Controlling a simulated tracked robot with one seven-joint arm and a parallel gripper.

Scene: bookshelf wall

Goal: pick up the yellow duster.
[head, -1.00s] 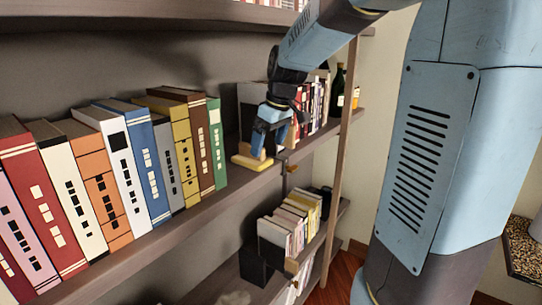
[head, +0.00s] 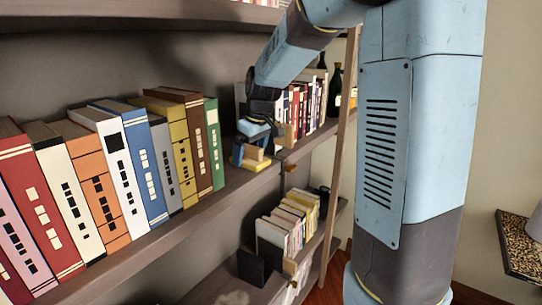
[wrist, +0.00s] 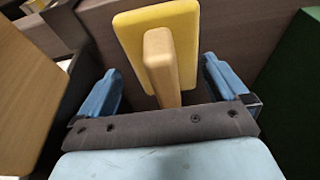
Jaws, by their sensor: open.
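The yellow duster (head: 257,165) rests on the middle shelf, just right of the green book. In the wrist view its flat yellow pad (wrist: 186,24) lies at the top and its wooden handle (wrist: 160,70) points toward me. My gripper (head: 255,150) is at the duster in the head view. In the wrist view my gripper (wrist: 160,66) is open, with one blue finger on each side of the handle. Gaps show between the fingers and the handle. In the head view my gripper partly hides the duster.
A row of upright books (head: 135,165) fills the shelf to the left, ending in a green book (head: 214,145). More books (head: 305,105) and a dark bottle (head: 334,92) stand behind to the right. A wooden post (head: 343,110) edges the shelf.

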